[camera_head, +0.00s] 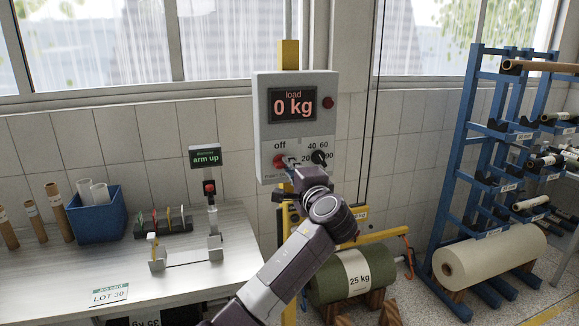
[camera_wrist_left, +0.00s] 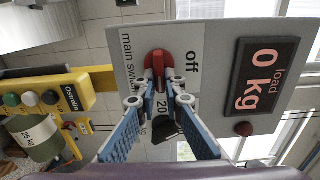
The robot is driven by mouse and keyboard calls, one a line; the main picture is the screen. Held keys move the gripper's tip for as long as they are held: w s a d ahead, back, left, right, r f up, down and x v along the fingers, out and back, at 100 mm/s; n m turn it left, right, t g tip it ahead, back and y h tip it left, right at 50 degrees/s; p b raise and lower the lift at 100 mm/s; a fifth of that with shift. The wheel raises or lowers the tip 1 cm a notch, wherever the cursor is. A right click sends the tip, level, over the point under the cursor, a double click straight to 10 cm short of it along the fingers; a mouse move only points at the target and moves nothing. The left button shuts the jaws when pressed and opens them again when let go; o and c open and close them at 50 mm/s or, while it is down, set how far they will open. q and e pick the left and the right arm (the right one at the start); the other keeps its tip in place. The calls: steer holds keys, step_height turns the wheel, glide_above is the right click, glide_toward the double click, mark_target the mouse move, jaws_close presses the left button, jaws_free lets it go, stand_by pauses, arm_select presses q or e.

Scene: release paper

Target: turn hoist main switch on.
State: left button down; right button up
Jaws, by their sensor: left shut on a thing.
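The hoist box (camera_head: 294,95) is a grey panel with a display reading "load 0 kg". Its red main switch knob (camera_head: 279,160) is at the lower left, below the word "off". My left gripper (camera_head: 289,168) reaches it from the lower right and partly hides it. In the left wrist view the panel appears turned sideways, and my left fingertips (camera_wrist_left: 158,90) are closed on the end of the red switch handle (camera_wrist_left: 158,66). Any "on" mark is hidden. My right gripper is not in view.
A black dial (camera_head: 319,158) with numbers sits right of the switch, close to my fingers. A 25 kg roll (camera_head: 337,283) and yellow hoist arm are below. A bench (camera_head: 60,270) with tubes and a blue bin (camera_head: 98,220) is left; a blue rack (camera_head: 465,140) is right.

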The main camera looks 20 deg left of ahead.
arm_select(q)
steer(key=shift+f, duration=0.15)
steer(key=c, duration=2.1)
jaws_free()
steer(key=shift+o, duration=0.3)
steer(key=shift+d, duration=0.1)
steer(key=shift+s, duration=0.1)
steer(key=v, duration=1.1)
steer(key=shift+s+d, duration=0.25)
steer(key=shift+d, duration=0.05)
